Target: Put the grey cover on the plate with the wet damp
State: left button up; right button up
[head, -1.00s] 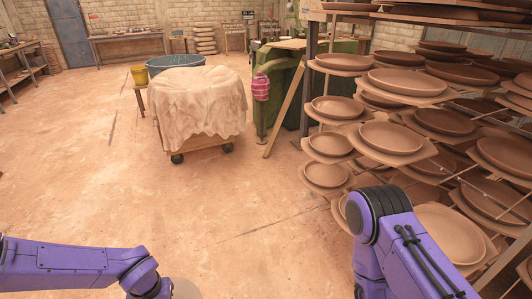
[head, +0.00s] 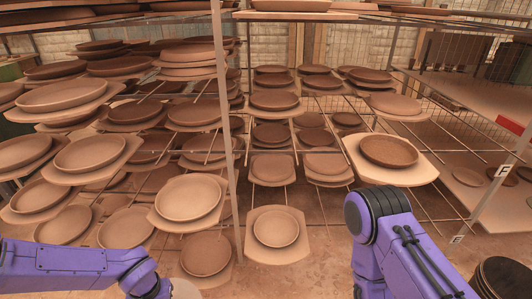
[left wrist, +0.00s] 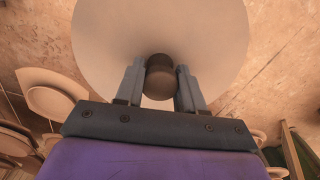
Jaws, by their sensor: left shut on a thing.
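My left gripper (left wrist: 159,72) is shut on the dark round knob of the grey cover (left wrist: 160,30), a wide pale disc in the left wrist view. In the head view only a small pale edge of the cover (head: 186,289) shows at the bottom, beside my left arm. A plate with a darker, speckled, damp-looking surface (head: 389,150) sits on a pale board on the rack, right of centre. It is uncovered, and the cover is apart from it. My right arm shows at the lower right of the head view, but its gripper is out of view.
Metal racks with several levels of brown plates on boards fill the head view. A rack post (head: 227,130) stands left of centre. Rods stick out between the boards. A post with a letter F sign (head: 503,171) stands at right. A dark ribbed drum (head: 503,280) is at the lower right.

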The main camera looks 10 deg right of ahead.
aim_at(390, 147)
jog(key=z, duration=2)
